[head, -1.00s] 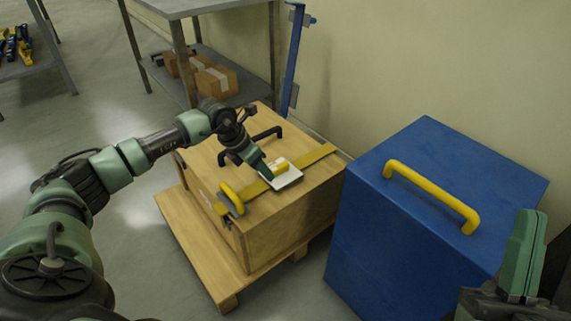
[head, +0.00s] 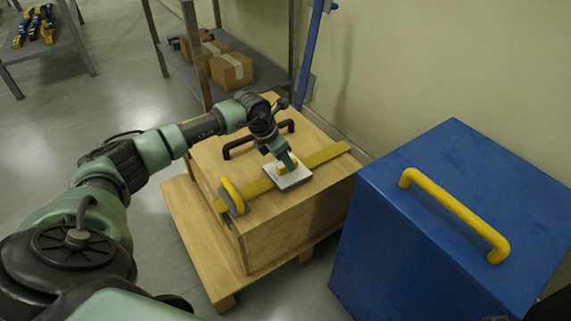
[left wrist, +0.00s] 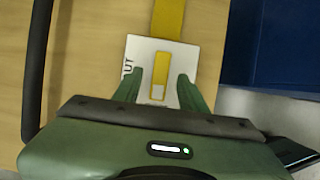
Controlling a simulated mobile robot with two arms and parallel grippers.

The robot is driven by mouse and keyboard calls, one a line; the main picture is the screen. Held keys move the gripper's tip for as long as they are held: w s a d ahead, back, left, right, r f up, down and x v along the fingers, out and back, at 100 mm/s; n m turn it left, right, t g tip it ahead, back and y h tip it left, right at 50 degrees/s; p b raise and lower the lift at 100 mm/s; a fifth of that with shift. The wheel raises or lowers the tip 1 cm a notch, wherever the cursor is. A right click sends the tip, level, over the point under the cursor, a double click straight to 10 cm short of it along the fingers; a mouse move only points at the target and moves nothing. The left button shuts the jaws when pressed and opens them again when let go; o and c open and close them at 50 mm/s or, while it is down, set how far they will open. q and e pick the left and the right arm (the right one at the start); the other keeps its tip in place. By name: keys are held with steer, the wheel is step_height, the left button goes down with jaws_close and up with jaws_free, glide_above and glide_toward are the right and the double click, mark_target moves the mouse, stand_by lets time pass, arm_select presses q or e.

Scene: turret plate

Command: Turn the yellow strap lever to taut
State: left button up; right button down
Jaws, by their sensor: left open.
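The yellow lever (left wrist: 160,75) lies on a white plate (left wrist: 135,55) on top of the wooden crate. Letters ending in "UT" show on the plate's left side in the left wrist view. In the head view the plate (head: 299,181) is partly covered by my left gripper (head: 287,164). My left gripper (left wrist: 160,73) is open, with one finger on each side of the lever and a gap on both sides. A yellow strap (head: 326,155) runs across the crate lid beneath the plate. My right gripper is not in view.
A blue box (head: 400,250) with a yellow handle (head: 450,212) stands close on the right. Shelves stand behind; open floor is at left.

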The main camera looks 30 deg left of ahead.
arm_select(q)
steer(key=shift+x, duration=0.8)
jaws_close()
